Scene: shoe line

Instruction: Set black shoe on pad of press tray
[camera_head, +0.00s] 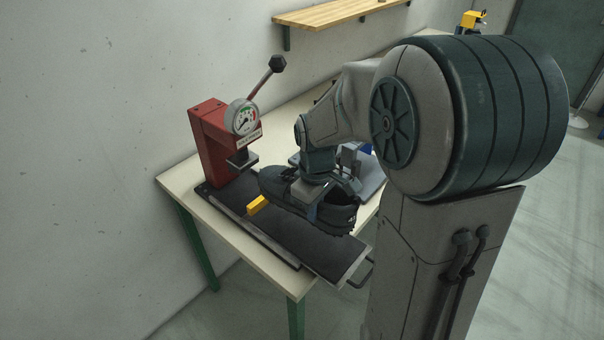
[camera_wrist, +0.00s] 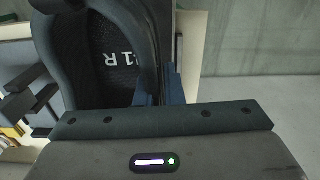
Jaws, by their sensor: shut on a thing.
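The black shoe (camera_head: 285,194) is in my gripper (camera_head: 318,208), above the press tray (camera_head: 330,256). The jaws are shut on the shoe's side wall near its opening. The shoe's toe points left toward the red press (camera_head: 208,142). The tray is a dark flat plate pulled out in front of the press. A yellow block (camera_head: 257,205) shows on the tray beside the shoe. The pad is not clearly visible under the shoe.
The press has a gauge (camera_head: 242,118) and a raised lever with a black knob (camera_head: 278,64). A pale table (camera_head: 180,182) carries it, against a grey wall. A grey fixture (camera_head: 368,172) stands behind my gripper. A wooden shelf (camera_head: 330,13) hangs on the wall.

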